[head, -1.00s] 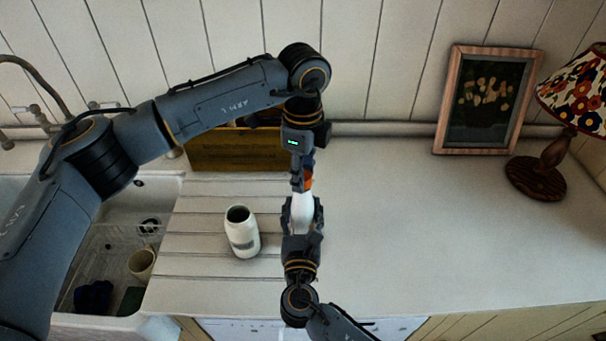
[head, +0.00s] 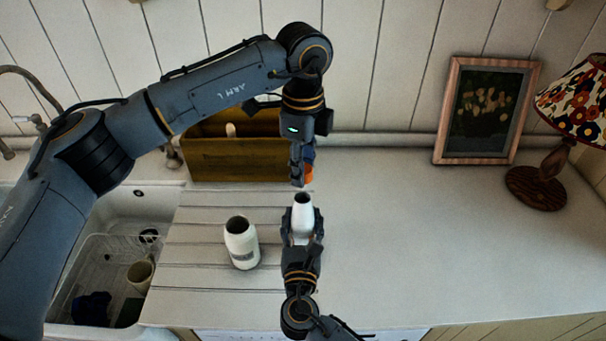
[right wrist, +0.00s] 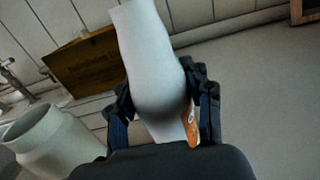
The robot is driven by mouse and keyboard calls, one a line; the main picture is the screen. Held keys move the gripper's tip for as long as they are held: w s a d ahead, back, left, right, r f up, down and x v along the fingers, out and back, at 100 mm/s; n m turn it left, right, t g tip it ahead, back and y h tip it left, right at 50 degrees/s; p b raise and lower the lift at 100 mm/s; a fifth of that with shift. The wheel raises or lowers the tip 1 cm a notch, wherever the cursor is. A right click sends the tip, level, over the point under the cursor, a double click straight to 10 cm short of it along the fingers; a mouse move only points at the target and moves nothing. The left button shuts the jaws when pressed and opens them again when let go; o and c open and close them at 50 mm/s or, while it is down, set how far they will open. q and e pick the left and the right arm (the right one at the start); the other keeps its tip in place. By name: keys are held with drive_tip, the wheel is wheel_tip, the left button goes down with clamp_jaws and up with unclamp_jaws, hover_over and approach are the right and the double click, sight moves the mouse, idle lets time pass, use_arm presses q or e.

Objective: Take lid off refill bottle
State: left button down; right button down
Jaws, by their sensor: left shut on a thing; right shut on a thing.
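The white refill bottle (head: 303,218) is upright in my right gripper (head: 302,234), with its dark open mouth showing at the top. In the right wrist view, the fingers (right wrist: 163,108) are closed on both sides of the bottle (right wrist: 152,62), with an orange patch low on it. The fingers partly hide the lid. A second white container (head: 241,245), a wide-mouthed open jar, stands left of the bottle; it also shows in the right wrist view (right wrist: 55,143).
A wooden box (head: 235,160) stands behind at the wall. The sink (head: 80,255) with a rack and a cup is at the left. A framed picture (head: 485,110) and a lamp (head: 540,185) stand at the right. The counter (head: 420,240) between is clear.

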drive_tip(key=shift+c, duration=2.4)
unclamp_jaws()
drive_tip(key=s, duration=1.2)
drive_tip(key=shift+a, duration=0.15)
drive_tip(key=shift+f, duration=0.1)
